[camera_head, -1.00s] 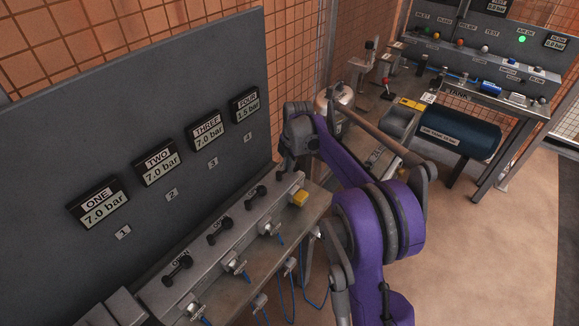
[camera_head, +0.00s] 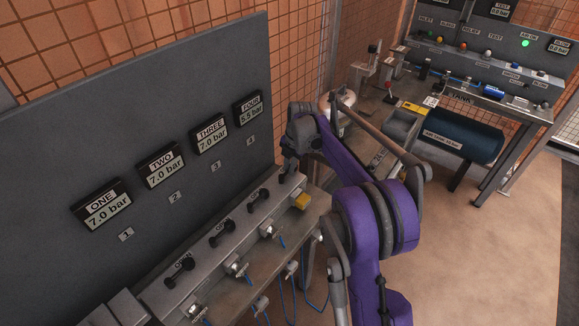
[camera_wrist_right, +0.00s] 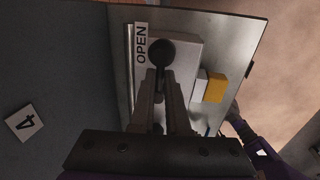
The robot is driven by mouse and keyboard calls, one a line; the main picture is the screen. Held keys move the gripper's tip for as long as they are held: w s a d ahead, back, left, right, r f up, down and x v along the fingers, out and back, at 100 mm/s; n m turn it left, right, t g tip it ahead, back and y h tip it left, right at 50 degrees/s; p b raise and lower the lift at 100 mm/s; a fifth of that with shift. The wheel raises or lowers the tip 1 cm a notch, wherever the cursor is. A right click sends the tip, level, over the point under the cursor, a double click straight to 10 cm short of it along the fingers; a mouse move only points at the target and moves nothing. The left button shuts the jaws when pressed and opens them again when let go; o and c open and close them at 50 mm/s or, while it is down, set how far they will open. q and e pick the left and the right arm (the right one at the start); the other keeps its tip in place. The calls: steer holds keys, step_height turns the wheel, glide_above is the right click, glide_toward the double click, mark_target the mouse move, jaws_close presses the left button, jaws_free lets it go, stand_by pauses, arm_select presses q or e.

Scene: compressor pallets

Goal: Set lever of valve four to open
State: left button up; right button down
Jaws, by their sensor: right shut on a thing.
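The lever of valve four is a dark handle with a round knob (camera_wrist_right: 161,53), beside the OPEN label (camera_wrist_right: 141,44) in the right wrist view. My right gripper (camera_wrist_right: 161,85) is shut on this lever, its two fingers on either side just below the knob. In the head view my right gripper (camera_head: 289,163) is at the far end of the valve row and mostly covers the lever. The display of valve four (camera_head: 249,108) seems to read 5.5 bar. The number plate 4 (camera_wrist_right: 25,123) is at the left in the wrist view. My left gripper is not in view.
The levers of valve one (camera_head: 180,271), valve two (camera_head: 222,234) and valve three (camera_head: 258,201) stand along the same bench. A yellow block (camera_head: 301,201) sits close to valve four. A blue tank (camera_head: 460,136) is at the back right. Open floor lies at the right.

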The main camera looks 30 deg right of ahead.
steer(key=c, duration=0.9)
jaws_free()
steer(key=shift+r, duration=0.1)
steer(key=r, duration=0.3)
steer(key=s+r, duration=0.1)
steer(key=r, duration=0.3)
steer(key=s+r, duration=0.1)
steer(key=r, duration=0.2)
steer(key=shift+d+r, duration=0.25)
steer(key=shift+d, duration=0.15)
